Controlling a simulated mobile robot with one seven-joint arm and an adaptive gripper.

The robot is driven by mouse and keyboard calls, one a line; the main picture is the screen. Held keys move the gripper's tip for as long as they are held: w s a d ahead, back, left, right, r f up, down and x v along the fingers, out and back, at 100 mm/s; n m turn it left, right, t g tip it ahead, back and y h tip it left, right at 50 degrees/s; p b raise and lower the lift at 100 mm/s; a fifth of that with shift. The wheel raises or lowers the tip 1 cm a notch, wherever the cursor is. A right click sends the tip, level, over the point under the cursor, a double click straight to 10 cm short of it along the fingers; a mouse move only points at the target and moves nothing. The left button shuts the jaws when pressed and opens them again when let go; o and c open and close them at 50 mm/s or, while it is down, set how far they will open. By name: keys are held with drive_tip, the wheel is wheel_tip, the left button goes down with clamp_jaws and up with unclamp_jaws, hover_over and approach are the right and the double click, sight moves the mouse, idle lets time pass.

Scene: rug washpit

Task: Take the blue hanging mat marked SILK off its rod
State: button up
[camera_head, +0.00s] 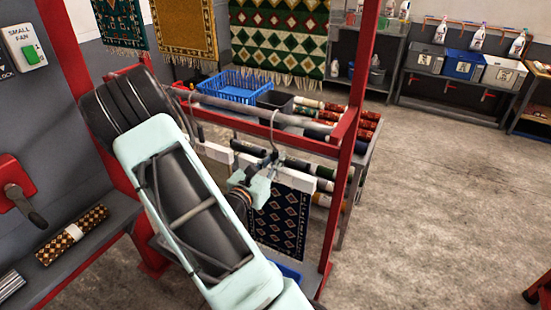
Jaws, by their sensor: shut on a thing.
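The blue mat (280,222) has a dark ground with pale diamond figures. It hangs below a white hanger bar (296,180), and my arm covers its left part. No SILK marking is readable here. A thin hook (273,128) rises from the hanger to the grey rod (240,108) and appears to be still over it. My gripper (264,174) is at the hanger, just below the hook and above the mat. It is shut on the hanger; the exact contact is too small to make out.
A red frame post (346,150) stands close right of the mat. Another white hanger bar (214,151) hangs left of my gripper. Behind is a rack with rolled rugs (345,125) and a blue basket (237,86). Open floor (440,190) lies to the right.

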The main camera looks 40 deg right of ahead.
sight(275, 147)
drive_tip(key=shift+r, duration=0.15)
clamp_jaws()
drive_tip(key=shift+r+p, duration=1.75)
drive_tip(key=shift+r, duration=0.4)
drive_tip(key=v, duration=1.5)
drive_tip(key=shift+f, duration=0.1)
